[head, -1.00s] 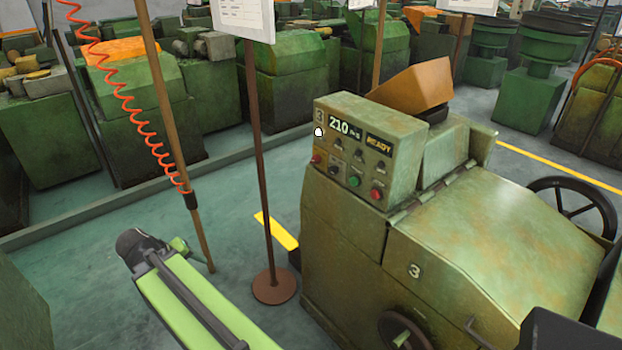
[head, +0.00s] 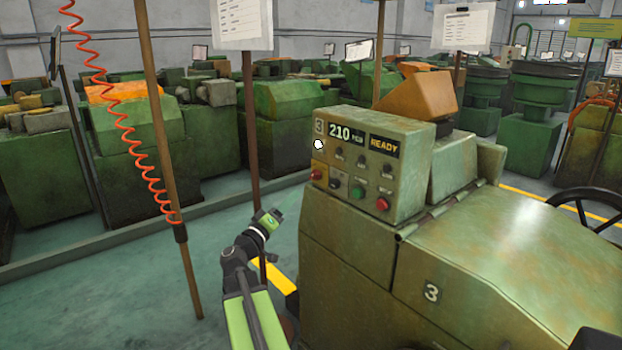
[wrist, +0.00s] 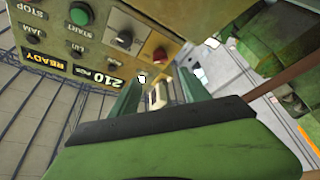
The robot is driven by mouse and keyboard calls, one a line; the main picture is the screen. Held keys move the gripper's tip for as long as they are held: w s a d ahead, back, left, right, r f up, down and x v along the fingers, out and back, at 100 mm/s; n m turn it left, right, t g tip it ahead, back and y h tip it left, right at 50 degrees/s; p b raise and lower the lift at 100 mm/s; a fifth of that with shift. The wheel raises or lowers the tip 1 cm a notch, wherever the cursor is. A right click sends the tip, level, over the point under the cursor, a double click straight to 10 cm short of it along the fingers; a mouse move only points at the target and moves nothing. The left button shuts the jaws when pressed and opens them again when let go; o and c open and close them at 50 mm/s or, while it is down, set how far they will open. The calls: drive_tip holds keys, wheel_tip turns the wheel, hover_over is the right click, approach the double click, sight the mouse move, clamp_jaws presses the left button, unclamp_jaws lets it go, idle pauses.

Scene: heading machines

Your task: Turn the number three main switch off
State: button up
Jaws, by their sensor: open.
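The machine marked 3 (head: 431,292) has a control panel (head: 408,145) with a display reading 210 and a READY sign. A red knob on a yellow plate (head: 317,175), which looks like the main switch, sits at the panel's lower left. In the wrist view the panel is upside down, and the red knob (wrist: 159,54) shows near its right end. Which way the knob is turned is too small to tell. My gripper (head: 268,222) is open and empty, left of and lower than the knob, apart from the panel. Its green fingers (wrist: 157,88) show in the wrist view.
A black knob (head: 335,182), a green button (head: 358,192) and a red button (head: 383,203) sit close beside the red knob. A brown post (head: 252,130) with a sheet stands behind my arm. A pole with an orange coiled hose (head: 165,130) stands left.

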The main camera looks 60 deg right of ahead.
sight(312, 177)
drive_tip(key=p+x, duration=0.2)
drive_tip(key=x, duration=1)
drive_tip(key=shift+d+p, duration=0.2)
drive_tip(key=shift+p, duration=0.2)
drive_tip(key=shift+c, duration=0.2)
